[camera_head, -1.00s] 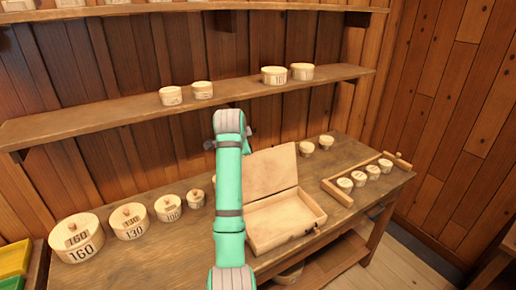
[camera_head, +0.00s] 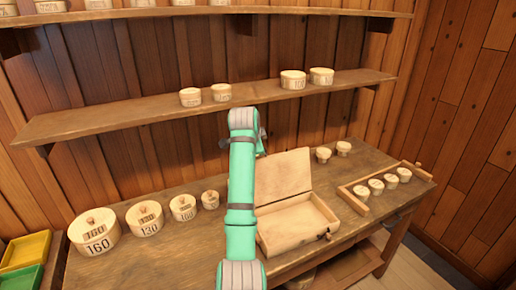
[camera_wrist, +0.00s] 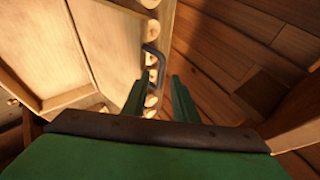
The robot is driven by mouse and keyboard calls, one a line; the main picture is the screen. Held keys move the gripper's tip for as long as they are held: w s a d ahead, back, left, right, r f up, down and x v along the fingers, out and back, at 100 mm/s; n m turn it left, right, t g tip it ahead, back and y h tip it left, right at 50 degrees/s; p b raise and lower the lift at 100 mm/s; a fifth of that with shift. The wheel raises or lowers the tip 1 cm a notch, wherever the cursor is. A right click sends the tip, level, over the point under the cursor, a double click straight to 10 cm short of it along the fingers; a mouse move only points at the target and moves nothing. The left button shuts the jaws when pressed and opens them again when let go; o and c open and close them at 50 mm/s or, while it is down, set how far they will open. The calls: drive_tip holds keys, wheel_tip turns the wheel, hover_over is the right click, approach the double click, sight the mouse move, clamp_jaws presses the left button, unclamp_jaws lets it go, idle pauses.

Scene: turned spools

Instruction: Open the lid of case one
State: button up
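The pale wooden case (camera_head: 290,232) sits on the workbench in the head view, right of my arm. Its lid (camera_head: 285,175) stands raised at the back, and the inside of the case shows. A dark fitting (camera_head: 328,236) is on its front edge. In the wrist view, a pale rimmed wooden surface, likely the case (camera_wrist: 105,45), fills the upper left. My arm hides the gripper in the head view.
Several numbered round boxes (camera_head: 94,232) stand left on the workbench (camera_head: 165,262). Two small ones (camera_head: 323,155) stand behind the case. A wooden rack (camera_head: 352,200) with several spools is at right. A shelf (camera_head: 130,118) runs above. Yellow and green bins (camera_head: 25,250) are at far left.

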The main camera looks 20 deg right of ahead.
drive_tip(key=v, duration=1)
drive_tip(key=shift+s+r, duration=0.25)
drive_tip(key=shift+r, duration=0.05)
drive_tip(key=shift+a, duration=0.1)
